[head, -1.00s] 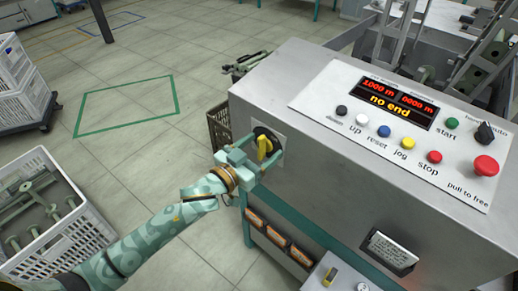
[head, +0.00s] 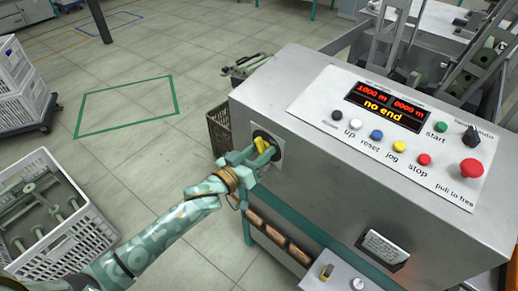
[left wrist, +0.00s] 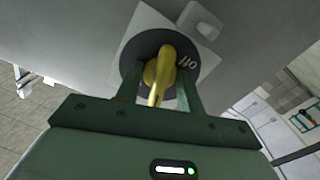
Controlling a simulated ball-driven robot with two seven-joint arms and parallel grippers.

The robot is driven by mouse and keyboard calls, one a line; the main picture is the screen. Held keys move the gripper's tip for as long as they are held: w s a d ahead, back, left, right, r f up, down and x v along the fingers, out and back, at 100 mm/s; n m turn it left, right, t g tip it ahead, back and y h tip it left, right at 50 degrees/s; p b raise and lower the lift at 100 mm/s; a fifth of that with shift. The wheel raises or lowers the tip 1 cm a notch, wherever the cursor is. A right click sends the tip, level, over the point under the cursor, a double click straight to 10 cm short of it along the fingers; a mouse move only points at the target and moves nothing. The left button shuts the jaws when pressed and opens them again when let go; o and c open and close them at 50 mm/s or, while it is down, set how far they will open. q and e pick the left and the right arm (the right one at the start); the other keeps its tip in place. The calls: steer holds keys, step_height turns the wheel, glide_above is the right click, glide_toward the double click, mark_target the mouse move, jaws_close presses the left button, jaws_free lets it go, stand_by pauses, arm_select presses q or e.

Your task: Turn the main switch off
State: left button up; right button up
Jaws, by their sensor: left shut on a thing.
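The main switch is a yellow handle (head: 262,145) on a black round disc with a pale plate, set in the end face of the grey machine cabinet. My left gripper (head: 257,155) is at the switch, shut on the yellow handle, which looks tilted in the head view. In the left wrist view the handle (left wrist: 161,70) lies between the two green fingers (left wrist: 158,90). The word "off" (left wrist: 188,62) shows upside down on the disc, right of the handle. The fingers partly hide the disc. My right gripper is not in view.
The sloping control panel (head: 330,118) carries coloured buttons, a red stop knob (head: 471,172) and a lit display (head: 390,106) reading "no end". A white crate of bobbins (head: 95,245) stands at lower left.

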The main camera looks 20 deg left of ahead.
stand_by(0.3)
arm_select(q)
steer(key=shift+r+n+p, duration=0.2)
steer(key=shift+n+p, duration=0.4)
steer(key=shift+n, duration=0.1)
steer(key=shift+n+p, duration=0.65)
steer(key=shift+n, duration=0.35)
steer(key=shift+f, duration=0.2)
